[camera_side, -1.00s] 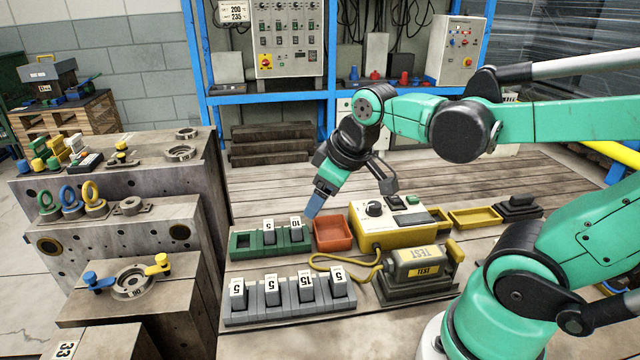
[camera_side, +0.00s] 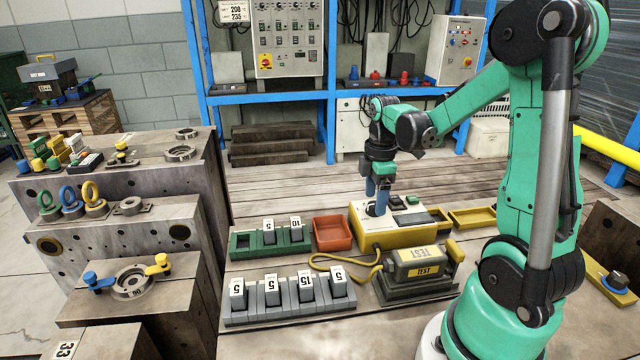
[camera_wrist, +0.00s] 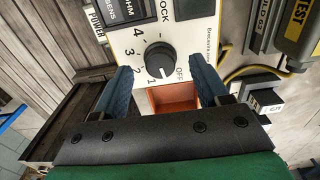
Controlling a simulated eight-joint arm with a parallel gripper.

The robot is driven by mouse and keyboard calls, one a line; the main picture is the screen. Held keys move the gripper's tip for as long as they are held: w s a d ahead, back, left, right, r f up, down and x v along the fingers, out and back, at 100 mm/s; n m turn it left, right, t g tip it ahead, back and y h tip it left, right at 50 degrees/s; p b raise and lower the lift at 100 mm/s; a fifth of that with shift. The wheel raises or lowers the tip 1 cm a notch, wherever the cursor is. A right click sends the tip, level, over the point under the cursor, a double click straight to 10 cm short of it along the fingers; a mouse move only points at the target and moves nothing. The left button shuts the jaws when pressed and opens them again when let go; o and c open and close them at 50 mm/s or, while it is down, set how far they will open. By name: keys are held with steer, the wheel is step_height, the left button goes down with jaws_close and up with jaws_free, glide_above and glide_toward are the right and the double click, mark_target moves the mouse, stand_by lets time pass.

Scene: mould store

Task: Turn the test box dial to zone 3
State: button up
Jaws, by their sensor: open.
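The test box (camera_side: 392,238) is yellow with a pale top and stands on the bench. Its round black dial (camera_wrist: 158,60) shows in the wrist view, with marks OFF and 1 to 4 around it. The dial's white pointer line seems to aim down, between 1 and OFF. My gripper (camera_side: 377,206) points down over the box's left part. In the wrist view my gripper (camera_wrist: 164,68) is open, with one blue finger on each side of the dial and gaps between; I cannot tell their height against it. In the side view the fingers hide the dial.
A grey rack (camera_side: 268,312) and a TEST-labelled unit (camera_side: 424,262) with a yellow cable stand in front. A yellow tray (camera_side: 474,217) lies right.

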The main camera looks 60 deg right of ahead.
steer(key=shift+f, duration=0.5)
steer(key=shift+c, duration=0.3)
jaws_close()
